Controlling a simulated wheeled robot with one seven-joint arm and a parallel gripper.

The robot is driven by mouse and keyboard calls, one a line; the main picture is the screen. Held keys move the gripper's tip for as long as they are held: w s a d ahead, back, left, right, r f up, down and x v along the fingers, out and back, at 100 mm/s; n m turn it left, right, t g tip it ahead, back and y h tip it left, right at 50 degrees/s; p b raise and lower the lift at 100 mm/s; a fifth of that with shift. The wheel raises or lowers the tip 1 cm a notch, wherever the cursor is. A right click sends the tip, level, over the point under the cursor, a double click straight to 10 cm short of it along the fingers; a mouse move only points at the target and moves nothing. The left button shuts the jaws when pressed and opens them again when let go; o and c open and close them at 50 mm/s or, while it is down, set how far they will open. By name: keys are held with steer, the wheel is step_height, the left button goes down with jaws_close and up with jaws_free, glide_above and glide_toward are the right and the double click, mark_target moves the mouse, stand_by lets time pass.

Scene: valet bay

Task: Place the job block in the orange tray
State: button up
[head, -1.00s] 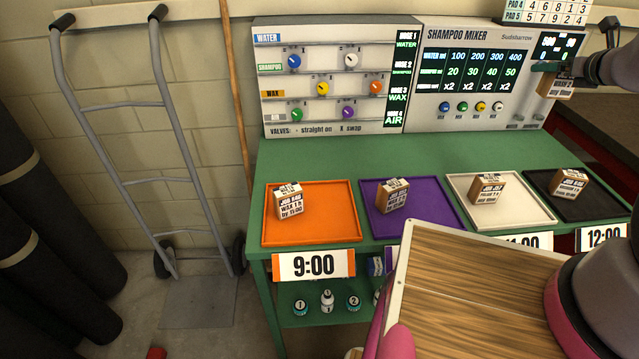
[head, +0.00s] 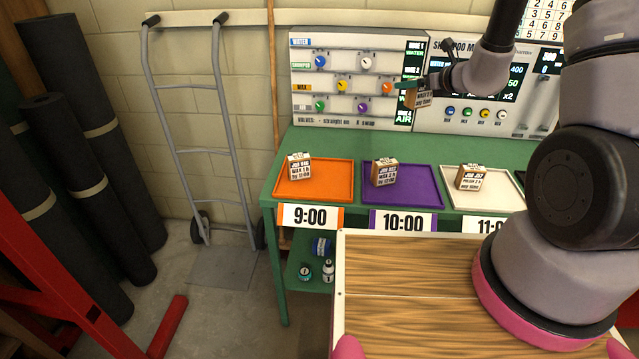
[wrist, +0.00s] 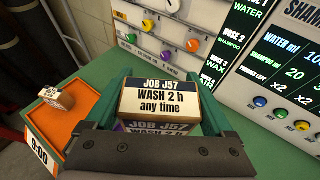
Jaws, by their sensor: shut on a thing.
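My gripper (head: 408,86) is shut on a job block (head: 424,97), held in the air in front of the valve panel. In the wrist view the held block (wrist: 158,101) reads "JOB J57, WASH 2 h, any time", and my gripper's jaws (wrist: 160,108) flank it. The orange tray (head: 335,192) lies at the left end of the green bench with a labelled block (head: 299,167) standing in its left part. In the wrist view the orange tray (wrist: 88,98) is left of the held block. The orange tray's right part is bare.
The purple tray (head: 425,196) and white tray (head: 500,201) each hold one block. A dark tray (head: 519,178) is partly hidden by my arm. The valve panel (head: 345,110) and shampoo mixer (head: 520,125) stand behind. A hand truck (head: 225,150) is at left.

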steer(key=s+a+f+n+g+y, duration=0.35)
steer(key=a+f, duration=0.25)
steer(key=a, duration=0.6)
steer(key=s+a+f+n+g+y, duration=0.2)
steer(key=a+f+n+g, duration=0.15)
steer(key=a+f, duration=0.6)
steer(key=shift+t, duration=0.5)
steer(key=shift+s+a+f, duration=0.1)
steer(key=shift+a+f, duration=0.35)
steer(key=shift+f, duration=0.8)
steer(key=shift+s+a+f, duration=0.1)
steer(key=shift+a+f, duration=0.35)
steer(key=shift+f, duration=0.75)
steer(key=shift+s+a+f, duration=0.1)
steer(key=shift+a+f, duration=0.35)
steer(key=shift+f, duration=0.8)
steer(key=shift+f, duration=0.1)
steer(key=o, duration=1.2)
steer(key=shift+f, duration=0.1)
steer(key=shift+c, duration=0.2)
